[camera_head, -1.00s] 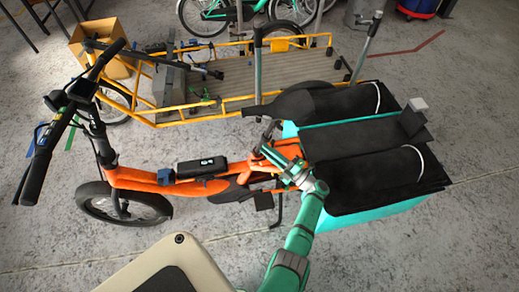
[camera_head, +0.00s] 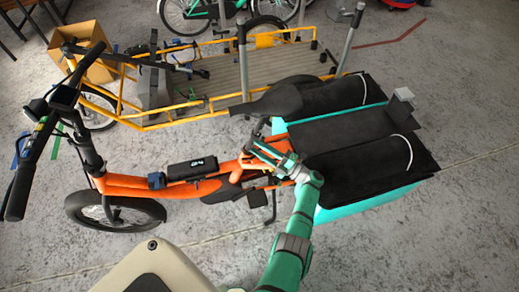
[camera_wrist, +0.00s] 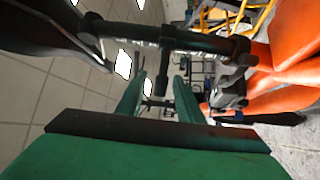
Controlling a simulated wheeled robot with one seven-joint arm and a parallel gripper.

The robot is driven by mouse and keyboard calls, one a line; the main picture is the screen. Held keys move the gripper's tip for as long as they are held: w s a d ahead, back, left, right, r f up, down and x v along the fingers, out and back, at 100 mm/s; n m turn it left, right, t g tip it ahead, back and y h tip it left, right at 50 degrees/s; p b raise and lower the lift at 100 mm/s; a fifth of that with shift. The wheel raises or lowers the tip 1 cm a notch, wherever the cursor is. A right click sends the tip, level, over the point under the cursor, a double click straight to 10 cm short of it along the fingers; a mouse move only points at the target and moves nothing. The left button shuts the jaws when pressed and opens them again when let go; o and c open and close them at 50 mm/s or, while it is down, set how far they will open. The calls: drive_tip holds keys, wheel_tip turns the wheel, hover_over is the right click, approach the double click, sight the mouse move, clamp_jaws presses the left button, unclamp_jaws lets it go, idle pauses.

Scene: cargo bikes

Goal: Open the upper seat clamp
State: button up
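The orange cargo bike (camera_head: 130,186) stands in front of me, its black saddle (camera_head: 268,101) above the seat post (camera_head: 257,128). My gripper (camera_head: 254,152) is at the seat post, just below the saddle. In the wrist view the post (camera_wrist: 135,32) runs sideways, with the saddle (camera_wrist: 45,28) at upper left and the orange frame (camera_wrist: 290,45) at right. A dark collar with a short lever-like part (camera_wrist: 164,62) sits on the post; a second dark clamp (camera_wrist: 238,52) sits nearer the frame. My gripper's green fingers (camera_wrist: 160,80) are apart, the lever-like part appearing between their tips. Contact cannot be told.
Black cargo bags (camera_head: 370,160) on a teal-sided rear carrier (camera_head: 365,204) lie close right of my arm. A yellow-framed cargo bike (camera_head: 190,112) stands right behind. A cardboard box (camera_head: 85,65) is at upper left. Concrete floor is free at lower right.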

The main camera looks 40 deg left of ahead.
drive_tip(key=shift+d, duration=0.1)
drive_tip(key=w+d, duration=0.2)
drive_tip(key=d, duration=1.1)
drive_tip(key=shift+w+f, duration=0.2)
drive_tip(key=shift+w, duration=0.2)
drive_tip(key=shift+c, duration=0.6)
